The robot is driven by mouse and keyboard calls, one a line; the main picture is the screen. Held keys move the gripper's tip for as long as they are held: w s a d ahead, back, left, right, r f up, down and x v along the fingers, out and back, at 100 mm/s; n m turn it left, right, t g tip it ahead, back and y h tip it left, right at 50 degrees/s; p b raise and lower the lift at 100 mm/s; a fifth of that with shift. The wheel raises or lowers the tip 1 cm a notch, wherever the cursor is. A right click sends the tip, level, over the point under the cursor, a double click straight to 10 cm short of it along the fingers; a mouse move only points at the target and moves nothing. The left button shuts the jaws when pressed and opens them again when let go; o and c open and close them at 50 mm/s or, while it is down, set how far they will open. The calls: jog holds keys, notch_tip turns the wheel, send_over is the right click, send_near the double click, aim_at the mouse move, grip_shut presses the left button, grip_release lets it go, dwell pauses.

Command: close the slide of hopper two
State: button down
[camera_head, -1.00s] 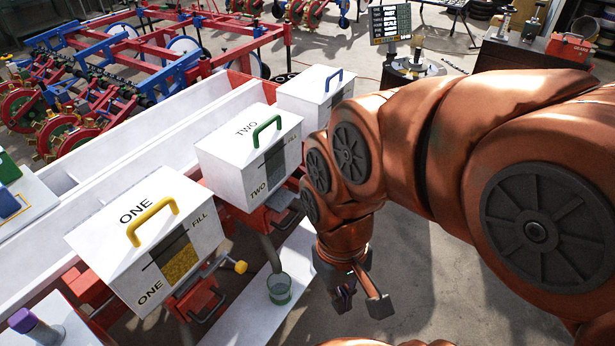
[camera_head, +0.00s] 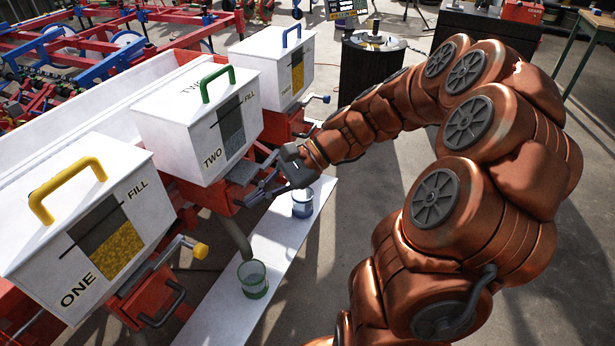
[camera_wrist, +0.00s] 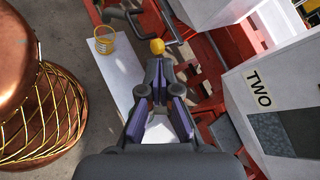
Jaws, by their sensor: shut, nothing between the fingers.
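Hopper two (camera_head: 195,125) is a white box with a green handle (camera_head: 217,84), a dark fill window and the label TWO. It also shows at the right of the wrist view (camera_wrist: 262,75). A grey plate, apparently its slide (camera_head: 243,172), sticks out below its front. My gripper (camera_head: 256,192) is shut and empty, low in front of hopper two beside that plate. I cannot tell whether it touches the plate. In the wrist view my gripper (camera_wrist: 158,68) points along the red frame. The far part of the plate and any knob are hidden by my gripper.
Hopper one (camera_head: 80,220) stands nearer, with its yellow knob (camera_head: 200,251) sticking out. A third hopper (camera_head: 272,66) with a blue handle stands beyond. A green cup (camera_head: 252,280) and a blue cup (camera_head: 302,204) stand on the white board (camera_head: 275,240). Open floor lies to the right.

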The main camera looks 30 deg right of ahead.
jog(key=w+d+f+m+t+h+b, duration=0.1)
jog(key=d+f+m+t+b, duration=0.3)
jog(key=d, duration=0.6)
jog(key=w+d+f+m+t+h+b, duration=0.1)
jog(key=w+d+f+m+t+b, duration=0.1)
jog(key=d+f+m+t, duration=0.6)
jog(key=w+d+f+m+t+h+b, duration=0.1)
jog(key=d+m+b, duration=0.2)
jog(key=d, duration=0.9)
jog(key=b+x, duration=0.3)
jog(key=x, duration=1.1)
jog(key=shift+b, duration=0.35)
jog(key=shift+w, duration=0.1)
